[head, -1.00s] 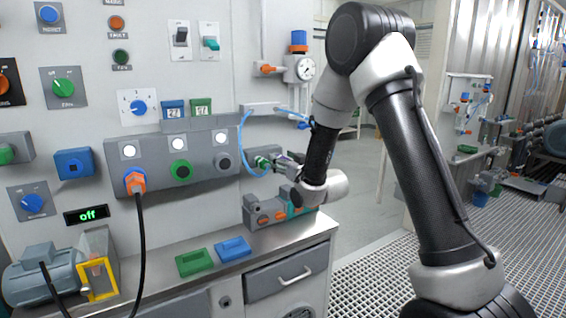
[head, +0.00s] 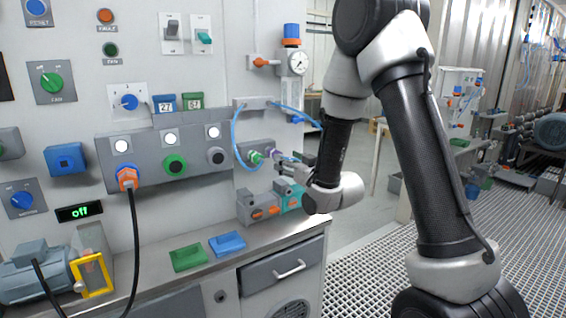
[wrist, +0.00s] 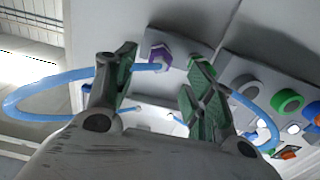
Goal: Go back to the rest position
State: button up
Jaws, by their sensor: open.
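My gripper (head: 287,166) is open and points left at a grey port block on the wall panel. In the wrist view its two fingers (wrist: 161,65) are spread, with nothing visibly held between them. A purple port (wrist: 159,54) shows beyond the gap. A blue hose (wrist: 40,108) loops past the left finger, and its end appears to meet the purple port. Another blue hose (head: 236,140) curves down to the green port (head: 255,157). In the wrist view the right finger partly hides the green port.
A grey bench (head: 212,255) runs below the panel, carrying a green tray (head: 189,258), a blue tray (head: 227,244) and a grey-teal block (head: 258,207) just below my gripper. A pressure gauge (head: 297,62) is above. Grated floor lies open to the right.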

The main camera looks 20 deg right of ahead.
jog(key=s+d+f+g+h, duration=0.1)
jog(key=s+f+g, duration=0.15)
jog(key=f, duration=0.45)
jog(key=s+d+f+g+h, duration=0.2)
jog(key=f+g, duration=0.2)
jog(key=f, duration=0.2)
jog(key=s+d+f+m+g+h, duration=0.1)
jog(key=s+d+g, duration=0.25)
jog(key=s, duration=0.45)
jog(key=s+d+r+m+g, duration=0.1)
jog(key=s+d+r, duration=0.2)
jog(key=s+r, duration=0.7)
jog(key=s+d+r+m+g+h, duration=0.1)
jog(key=s+d+r, duration=0.2)
jog(key=s+r, duration=0.6)
jog(key=s, duration=0.6)
jog(key=shift+s+d+r+m+g+h, duration=0.2)
jog(key=shift+s+r+m+g+h, duration=0.1)
jog(key=shift+r+g, duration=0.1)
